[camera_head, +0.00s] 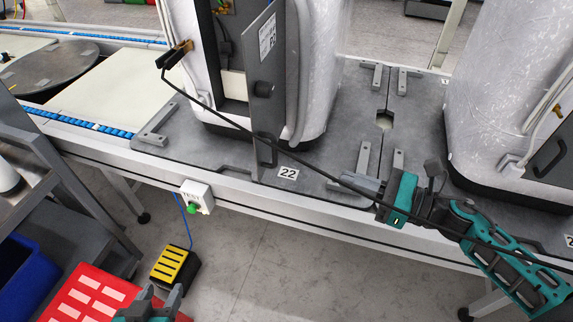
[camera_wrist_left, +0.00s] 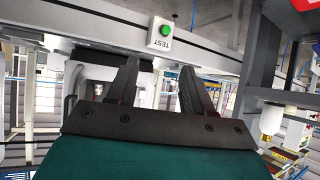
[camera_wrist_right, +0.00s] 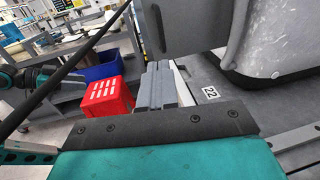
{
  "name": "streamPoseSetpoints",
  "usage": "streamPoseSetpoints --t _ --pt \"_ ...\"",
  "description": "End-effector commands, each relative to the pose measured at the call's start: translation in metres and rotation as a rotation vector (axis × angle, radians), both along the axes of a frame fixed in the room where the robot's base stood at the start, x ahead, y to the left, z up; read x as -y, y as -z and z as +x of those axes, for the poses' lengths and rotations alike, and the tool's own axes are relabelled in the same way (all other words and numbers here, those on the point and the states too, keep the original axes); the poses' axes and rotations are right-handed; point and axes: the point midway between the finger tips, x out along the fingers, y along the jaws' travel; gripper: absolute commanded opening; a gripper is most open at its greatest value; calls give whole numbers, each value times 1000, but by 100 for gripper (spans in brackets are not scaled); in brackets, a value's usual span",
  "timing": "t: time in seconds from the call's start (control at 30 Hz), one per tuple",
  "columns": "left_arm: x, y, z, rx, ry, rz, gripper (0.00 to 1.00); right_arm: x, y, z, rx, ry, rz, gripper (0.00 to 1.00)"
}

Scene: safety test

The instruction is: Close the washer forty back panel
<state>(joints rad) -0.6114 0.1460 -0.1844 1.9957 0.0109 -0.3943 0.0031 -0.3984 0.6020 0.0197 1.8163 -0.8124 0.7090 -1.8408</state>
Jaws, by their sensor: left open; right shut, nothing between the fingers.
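The washer (camera_head: 308,70) stands white and wrapped at the top centre of the head view. Its dark grey back panel (camera_head: 262,55) is swung outward, baring a narrow opening (camera_head: 229,62). The panel has a round knob and a lower handle; it also shows in the right wrist view (camera_wrist_right: 190,28). My right gripper (camera_head: 357,184) is shut and empty, right of the panel and apart from it; its fingers show in the right wrist view (camera_wrist_right: 160,90). My left gripper (camera_head: 158,299) is open and empty, low in front of the conveyor; its fingers show in the left wrist view (camera_wrist_left: 158,88).
A black cable (camera_head: 310,170) runs from a clip on the washer across to my right arm. A second washer (camera_head: 510,80) stands right. A green-button box (camera_head: 197,196) is on the conveyor edge. A yellow pedal (camera_head: 174,266), red crate (camera_head: 75,300) and blue bin (camera_head: 30,275) are below.

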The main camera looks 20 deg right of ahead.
Motion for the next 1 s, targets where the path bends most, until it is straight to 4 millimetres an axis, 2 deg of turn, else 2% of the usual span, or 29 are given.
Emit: streamPoseSetpoints --t 0.23,0.6,0.8,1.0 --pt "0 -7 2 9 0 2 51 -31 -2 29 1 0 7 0" --pt "-5 -7 -2 2 -6 11 51 -81 -1 77 -3 3 8 0" --pt "-7 -6 -4 -1 -8 15 51 -95 1 89 -4 3 7 0" --pt "-8 -3 -6 -8 -11 17 51 -98 2 92 -4 3 5 0"
